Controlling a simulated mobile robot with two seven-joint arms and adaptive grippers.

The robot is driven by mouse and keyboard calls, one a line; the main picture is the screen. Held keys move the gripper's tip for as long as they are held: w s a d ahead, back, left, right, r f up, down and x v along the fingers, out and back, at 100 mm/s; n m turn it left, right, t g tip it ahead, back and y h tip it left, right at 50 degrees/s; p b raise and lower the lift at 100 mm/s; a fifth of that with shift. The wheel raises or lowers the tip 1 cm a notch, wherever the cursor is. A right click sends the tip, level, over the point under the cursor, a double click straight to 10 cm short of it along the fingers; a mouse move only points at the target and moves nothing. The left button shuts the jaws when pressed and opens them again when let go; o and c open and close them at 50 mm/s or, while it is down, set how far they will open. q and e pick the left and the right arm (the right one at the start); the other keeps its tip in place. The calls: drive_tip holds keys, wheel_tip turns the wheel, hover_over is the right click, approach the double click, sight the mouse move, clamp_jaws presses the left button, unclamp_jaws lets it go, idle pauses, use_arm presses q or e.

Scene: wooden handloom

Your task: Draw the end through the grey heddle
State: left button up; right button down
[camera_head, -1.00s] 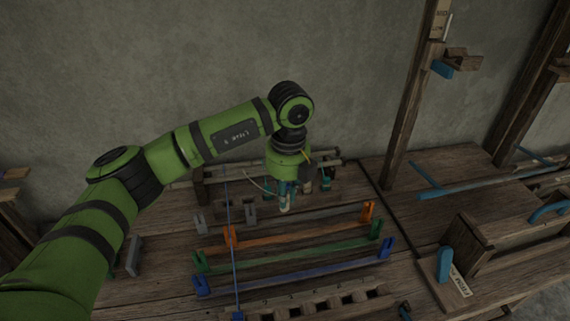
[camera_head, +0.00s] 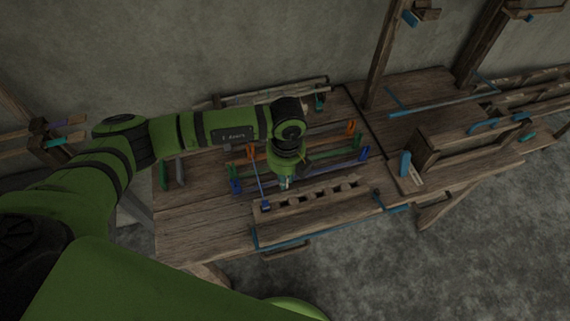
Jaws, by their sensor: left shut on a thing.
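My left gripper (camera_head: 284,184) points down between the blue heddle bar and the slotted wooden rail (camera_head: 313,194). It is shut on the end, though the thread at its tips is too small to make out. The grey heddle is not clearly visible; my left forearm covers the area behind the orange one. The orange heddle (camera_head: 350,127), green heddle (camera_head: 363,153) and blue heddle (camera_head: 236,187) stand in rows, partly hidden by my gripper. A blue thread (camera_head: 258,179) slants across them to a blue block (camera_head: 266,205) on the rail. My right gripper is out of view.
A wooden post (camera_head: 387,55) rises behind the table. A wooden frame with a blue tab (camera_head: 405,163) stands at right. Green and grey upright pieces (camera_head: 180,170) stand at the left edge. The front left tabletop (camera_head: 195,222) is clear.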

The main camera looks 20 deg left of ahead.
use_arm(q)
wheel_tip(320, 180, down, 9)
drive_tip(key=b, duration=0.6)
drive_tip(key=shift+w+r, duration=0.15)
drive_tip(key=shift+f+b, duration=1.7)
drive_tip(key=shift+f, duration=0.1)
drive_tip(key=o, duration=0.8)
drive_tip(key=shift+o, duration=0.2)
drive_tip(key=shift+r, duration=0.15)
wheel_tip(320, 180, up, 12)
drive_tip(key=shift+d+f, duration=0.1)
